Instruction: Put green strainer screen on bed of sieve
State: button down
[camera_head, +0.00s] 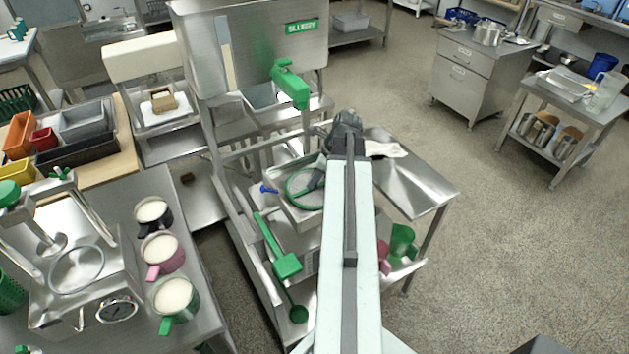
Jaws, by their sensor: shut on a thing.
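The green strainer screen (289,190) shows as a green-rimmed ring in the middle of the view. My gripper (314,181) is shut on its right side, and my arm hides part of that side. The screen is over a square metal tray-like bed (300,220), which looks like the bed of the sieve. I cannot tell whether the screen touches the bed or is held just above it.
A blue handle (268,189) sticks out left of the bed. A green spout (290,84) hangs behind it. A green long-handled tool (286,265) is in front. Cups of white liquid (162,252) stand on the left table. A sloped steel chute (410,185) lies to the right.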

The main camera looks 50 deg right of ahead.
jog(key=c, duration=1.1)
grip_release()
jog(key=shift+f, duration=0.1)
jog(key=shift+o, duration=0.2)
jog(key=p+v, duration=1.1)
jog(key=v, duration=0.1)
